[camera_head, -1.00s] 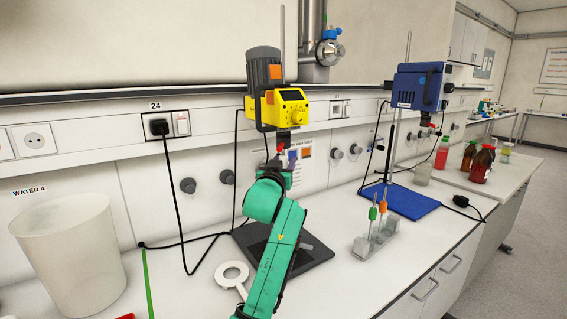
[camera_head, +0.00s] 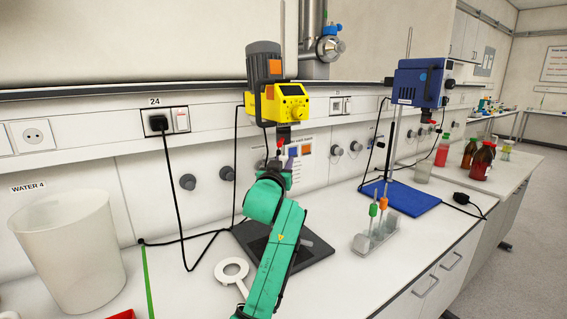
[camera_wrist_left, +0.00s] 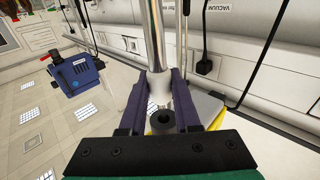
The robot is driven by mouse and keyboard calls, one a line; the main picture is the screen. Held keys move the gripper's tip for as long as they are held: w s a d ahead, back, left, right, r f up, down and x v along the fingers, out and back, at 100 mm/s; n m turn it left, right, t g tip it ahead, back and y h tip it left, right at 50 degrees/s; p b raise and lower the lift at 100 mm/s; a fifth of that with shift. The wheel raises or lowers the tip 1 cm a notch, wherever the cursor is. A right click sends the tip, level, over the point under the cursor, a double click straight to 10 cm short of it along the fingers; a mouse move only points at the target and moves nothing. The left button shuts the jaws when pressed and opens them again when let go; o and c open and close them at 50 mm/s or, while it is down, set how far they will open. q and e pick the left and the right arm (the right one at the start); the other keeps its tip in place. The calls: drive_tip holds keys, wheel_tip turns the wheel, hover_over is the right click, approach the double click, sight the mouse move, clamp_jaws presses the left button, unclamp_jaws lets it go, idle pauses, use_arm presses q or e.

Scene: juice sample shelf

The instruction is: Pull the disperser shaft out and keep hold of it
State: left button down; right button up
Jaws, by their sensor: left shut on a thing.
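The disperser shaft (camera_wrist_left: 157,40) is a bright metal tube with a white collar at its drive end. My left gripper (camera_wrist_left: 161,85) is shut on the collar, one dark finger on each side. The yellow disperser drive (camera_head: 287,104) stands above my left gripper (camera_head: 285,160) in the head view. In the wrist view the drive's black round socket (camera_wrist_left: 160,117) shows just beyond the collar end, with a small gap seeming to lie between them. The shaft's lower part is hidden behind my arm in the head view. My right gripper is not in view.
The drive hangs over a dark base plate (camera_head: 315,250). A white ring-ended holder (camera_head: 231,270) lies beside it. A white bin (camera_head: 70,255) stands left. Cables hang behind.

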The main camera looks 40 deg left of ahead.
use_arm(q)
drive_tip(key=shift+f, duration=0.1)
drive_tip(key=shift+f+b, duration=1.25)
drive_tip(key=shift+f, duration=0.55)
idle(0.5)
